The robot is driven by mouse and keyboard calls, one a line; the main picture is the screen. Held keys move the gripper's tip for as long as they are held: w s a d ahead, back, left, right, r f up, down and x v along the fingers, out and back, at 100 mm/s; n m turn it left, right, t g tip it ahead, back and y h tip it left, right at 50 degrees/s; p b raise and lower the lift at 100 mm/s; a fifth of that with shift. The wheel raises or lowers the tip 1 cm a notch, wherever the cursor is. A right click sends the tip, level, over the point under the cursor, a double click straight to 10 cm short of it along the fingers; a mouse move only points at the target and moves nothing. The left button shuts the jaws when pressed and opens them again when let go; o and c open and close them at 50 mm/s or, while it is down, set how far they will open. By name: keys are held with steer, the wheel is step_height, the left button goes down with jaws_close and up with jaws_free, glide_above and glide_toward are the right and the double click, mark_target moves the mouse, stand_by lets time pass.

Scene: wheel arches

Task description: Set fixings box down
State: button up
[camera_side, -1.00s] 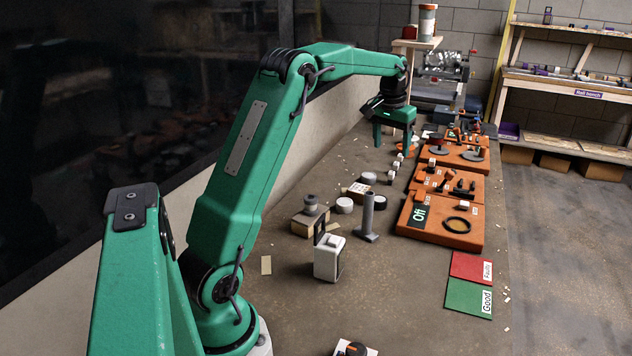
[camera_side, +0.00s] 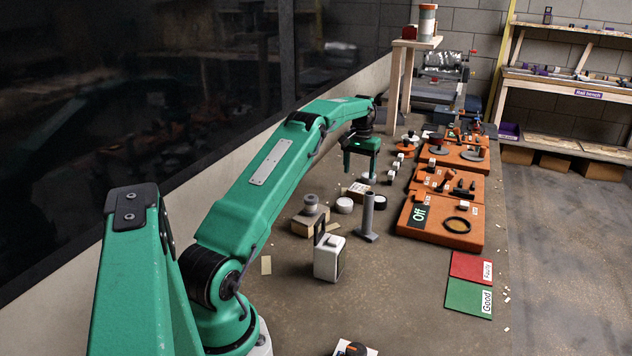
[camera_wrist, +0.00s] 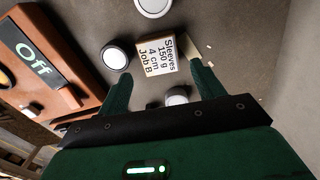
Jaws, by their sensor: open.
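A small cardboard box with a pale label reading "Sleeves 150 g 4 cm Job B" (camera_wrist: 157,53) lies on the bench, and it also shows in the side view (camera_side: 358,190). It is the only box with readable contents text; no label says "fixings". My gripper (camera_side: 360,174) is open and points down, close above and just behind this box in the side view. In the wrist view the two green fingers (camera_wrist: 161,82) stand apart with nothing held between them, and the box lies just beyond their tips. I cannot tell whether a finger touches it.
White-topped discs (camera_side: 344,205), a grey upright post (camera_side: 369,220), a grey reel on a block (camera_side: 310,208) and a white box (camera_side: 329,258) stand nearby. Orange boards (camera_side: 440,225) line the right edge. Red (camera_side: 470,267) and green (camera_side: 467,298) mats lie clear.

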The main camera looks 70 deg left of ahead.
mark_target(359, 188)
steer(key=shift+w+f, duration=0.15)
steer(key=shift+f, duration=1.8)
steer(key=shift+w+f, duration=0.1)
steer(key=shift+f, duration=1.85)
steer(key=c, duration=0.9)
steer(key=shift+r, duration=0.15)
steer(key=shift+r, duration=1.85)
steer(key=w+d+r, duration=0.2)
steer(key=d+r, duration=0.5)
steer(key=d, duration=0.4)
steer(key=shift+d, duration=0.2)
